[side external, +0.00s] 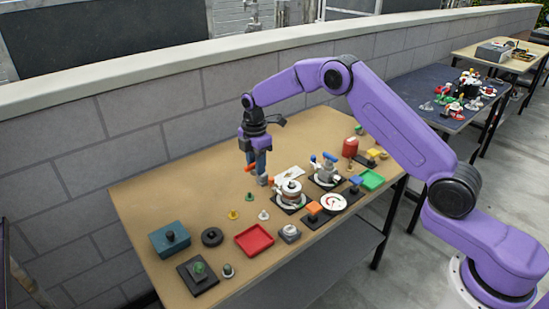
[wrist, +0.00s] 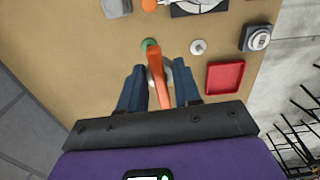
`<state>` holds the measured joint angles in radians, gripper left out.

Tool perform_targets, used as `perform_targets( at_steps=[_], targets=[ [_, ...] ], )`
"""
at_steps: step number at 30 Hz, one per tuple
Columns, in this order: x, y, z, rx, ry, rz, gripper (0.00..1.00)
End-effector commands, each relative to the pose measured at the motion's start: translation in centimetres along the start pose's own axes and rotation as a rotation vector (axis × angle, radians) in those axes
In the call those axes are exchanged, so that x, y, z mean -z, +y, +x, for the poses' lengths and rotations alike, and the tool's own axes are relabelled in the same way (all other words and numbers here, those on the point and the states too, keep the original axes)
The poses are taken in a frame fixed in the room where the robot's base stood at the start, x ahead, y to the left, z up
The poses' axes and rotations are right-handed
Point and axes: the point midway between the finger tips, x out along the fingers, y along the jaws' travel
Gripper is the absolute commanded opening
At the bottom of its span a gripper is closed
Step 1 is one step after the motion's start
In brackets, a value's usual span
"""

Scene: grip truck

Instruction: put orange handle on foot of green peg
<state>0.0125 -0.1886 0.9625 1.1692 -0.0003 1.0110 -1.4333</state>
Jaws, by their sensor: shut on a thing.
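My gripper (side external: 261,178) is over the back middle of the table, pointing down. Its blue fingers stand on both sides of an orange handle (wrist: 157,72) in the wrist view, shut on it. The handle's orange end (side external: 249,168) sticks out to the left of the fingers in the side view. A small green peg (side external: 249,197) stands on the table to the lower left of the gripper. In the wrist view a green piece (wrist: 149,44) shows beside the handle's far end, partly covered. I cannot tell whether they touch. A pale round part shows under the handle.
A yellow peg (side external: 233,214) and a white peg (side external: 264,215) stand near the green one. A red tray (side external: 254,240) lies in front. A round pot-like assembly (side external: 289,190) stands right of the gripper.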

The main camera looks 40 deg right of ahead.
Motion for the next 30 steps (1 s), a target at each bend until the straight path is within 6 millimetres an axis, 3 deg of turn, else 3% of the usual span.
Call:
perform_targets(
  at_steps=[9,30],
  targets=[
    [1.1,2.2,2.6,0.0,0.0,0.036,0.0],
    [1.1,2.4,7.2,-0.001,0.0,0.038,0.0]
  ],
)
